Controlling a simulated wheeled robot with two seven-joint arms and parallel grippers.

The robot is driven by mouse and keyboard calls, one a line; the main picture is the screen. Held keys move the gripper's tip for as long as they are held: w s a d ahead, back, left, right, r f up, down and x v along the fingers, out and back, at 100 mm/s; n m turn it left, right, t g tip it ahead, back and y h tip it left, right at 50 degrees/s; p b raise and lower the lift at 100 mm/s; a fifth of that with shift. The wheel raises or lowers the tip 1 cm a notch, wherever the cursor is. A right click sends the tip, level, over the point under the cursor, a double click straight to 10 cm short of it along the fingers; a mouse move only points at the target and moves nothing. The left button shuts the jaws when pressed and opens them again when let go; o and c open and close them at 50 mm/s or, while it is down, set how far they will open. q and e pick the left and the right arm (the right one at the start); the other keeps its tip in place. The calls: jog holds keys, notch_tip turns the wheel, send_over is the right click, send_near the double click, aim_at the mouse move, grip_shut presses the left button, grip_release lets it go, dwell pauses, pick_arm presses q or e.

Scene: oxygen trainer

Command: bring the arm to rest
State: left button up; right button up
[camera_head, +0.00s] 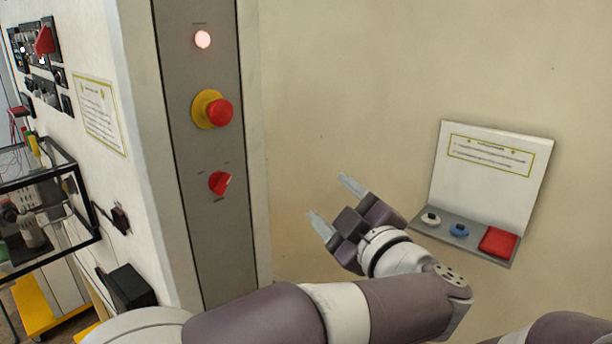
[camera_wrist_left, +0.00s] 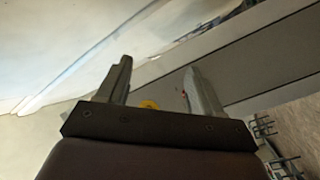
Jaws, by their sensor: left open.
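My left gripper (camera_head: 333,205) is open and empty in the head view. Its two pale fingertips are apart and point up and left, in front of the bare cream wall. It is to the right of the grey control panel and to the left of the small shelf with buttons, and it appears to touch neither. In the left wrist view the two fingers of the gripper (camera_wrist_left: 158,88) stand apart with nothing between them that they hold. Part of my right arm shows at the bottom right of the head view; its gripper is out of view.
The grey panel (camera_head: 200,260) carries a lit lamp (camera_head: 203,39), a red mushroom button (camera_head: 219,112) on a yellow base and a red rotary switch (camera_head: 220,183). A wall shelf (camera_head: 462,244) holds white, blue and red buttons. A black-framed case (camera_head: 92,219) is at left.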

pick_arm(q)
jog(key=w+d+f+m+g+h, duration=0.1)
jog(key=w+d+f+m+h, duration=0.1)
jog(key=d+f+m+h, duration=0.95)
jog(key=s+a+f+m+g+h, duration=0.3)
jog(key=a+f+m+g, duration=0.15)
jog(key=f, duration=0.25)
jog(key=s+a+f+g+y, duration=0.2)
jog(key=s+a+f+g, duration=0.1)
jog(key=a, duration=0.6)
jog(key=s+a+f+g+y, duration=0.2)
jog(key=s+a+f, duration=0.4)
jog(key=a, duration=0.3)
jog(key=s+a+f+g+y, duration=0.2)
jog(key=s+a+f+g, duration=0.2)
jog(key=a, duration=0.5)
jog(key=s+f, duration=0.1)
jog(key=s, duration=0.1)
jog(key=shift+s+a+n, duration=0.2)
jog(key=shift+s+n, duration=0.1)
jog(key=shift+s, duration=0.05)
jog(key=shift+s, duration=0.1)
